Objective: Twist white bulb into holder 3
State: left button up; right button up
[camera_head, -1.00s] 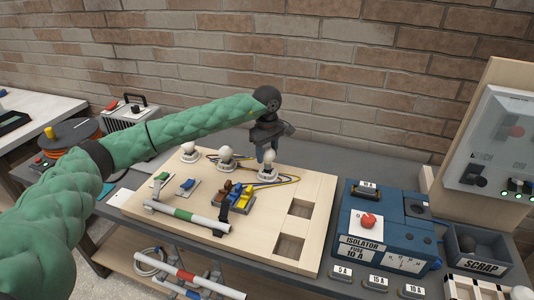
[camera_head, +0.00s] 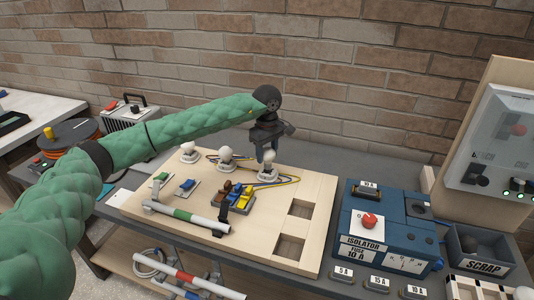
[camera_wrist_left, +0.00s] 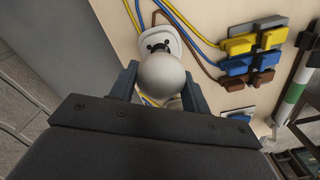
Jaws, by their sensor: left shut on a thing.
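My left gripper (camera_head: 268,150) points down at the third, rightmost bulb holder (camera_head: 267,175) on the wooden board (camera_head: 255,225). It is shut on a white bulb (camera_head: 270,158). The white bulb (camera_wrist_left: 163,78) also shows between the two fingers in the left wrist view. The holder's white base (camera_wrist_left: 158,40) shows beyond it. The bulb stands upright over the holder; I cannot tell how far it is seated. Two other holders with white bulbs stand to the left, the middle one (camera_head: 226,155) and the left one (camera_head: 188,150). My right gripper is not in view.
Blue, yellow and brown connectors (camera_head: 234,195) and a striped tube (camera_head: 185,216) lie on the board in front. Coloured wires run near the holders. The blue isolator box (camera_head: 385,245) and scrap bin (camera_head: 480,262) stand at the right. A brick wall is behind.

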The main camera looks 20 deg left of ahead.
aim_at(267, 160)
pick_arm(q)
jog(key=shift+b, duration=0.45)
dwell(0.3)
jog(key=shift+f+b, duration=1.5)
jog(key=shift+f, duration=0.15)
dwell(0.7)
jog(key=shift+n+b, duration=0.5)
jog(key=shift+n, duration=1.2)
